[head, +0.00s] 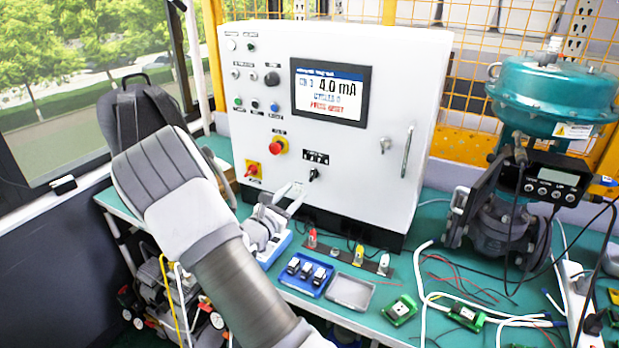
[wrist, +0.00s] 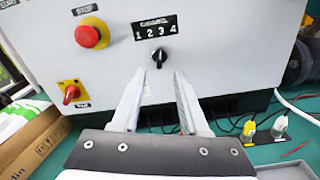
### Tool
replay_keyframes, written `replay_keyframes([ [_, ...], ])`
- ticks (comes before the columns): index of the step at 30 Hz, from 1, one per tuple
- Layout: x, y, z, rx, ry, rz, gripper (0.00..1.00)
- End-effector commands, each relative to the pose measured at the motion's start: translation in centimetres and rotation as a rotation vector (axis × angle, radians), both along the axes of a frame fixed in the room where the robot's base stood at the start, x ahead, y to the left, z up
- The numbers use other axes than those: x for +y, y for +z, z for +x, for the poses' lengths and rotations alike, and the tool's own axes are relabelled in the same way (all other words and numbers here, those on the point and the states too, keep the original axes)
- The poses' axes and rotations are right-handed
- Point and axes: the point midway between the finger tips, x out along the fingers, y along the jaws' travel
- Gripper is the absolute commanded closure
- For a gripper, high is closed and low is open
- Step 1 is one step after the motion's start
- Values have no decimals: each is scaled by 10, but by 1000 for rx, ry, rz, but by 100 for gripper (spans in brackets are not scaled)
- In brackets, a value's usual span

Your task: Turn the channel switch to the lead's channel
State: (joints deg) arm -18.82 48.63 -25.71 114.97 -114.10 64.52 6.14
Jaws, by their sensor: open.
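The channel switch is a small black knob (wrist: 159,57) under a black label numbered 1 2 3 4 (wrist: 156,29). In the head view the knob (head: 314,174) is low on the front of the white panel (head: 375,165). Which number it points to is too small to tell. My gripper (wrist: 160,76) is open and empty, its fingers apart just below and in front of the knob, one to each side. In the head view my gripper (head: 288,192) is left of the knob. Red (head: 312,238), yellow (head: 358,256) and grey (head: 384,264) plugs stand on a dark strip.
A red stop button (wrist: 89,35) and a red-yellow rotary switch (wrist: 71,93) are left of the knob. A blue tray (head: 304,289) and grey tray (head: 351,291) lie on the bench. A teal valve (head: 548,92) stands right.

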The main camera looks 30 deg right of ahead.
Motion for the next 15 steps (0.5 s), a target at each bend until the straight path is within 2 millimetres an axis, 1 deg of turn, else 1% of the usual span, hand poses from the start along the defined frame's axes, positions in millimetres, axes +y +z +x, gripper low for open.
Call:
replay_keyframes([
  [1, -12, 0, 5, -1, -5, -2, 56],
  [3, -25, 0, 13, -1, -4, 0, 56],
  [9, -58, 0, 32, -1, -3, -1, 56],
  [15, -76, 0, 43, 0, -2, 0, 56],
])
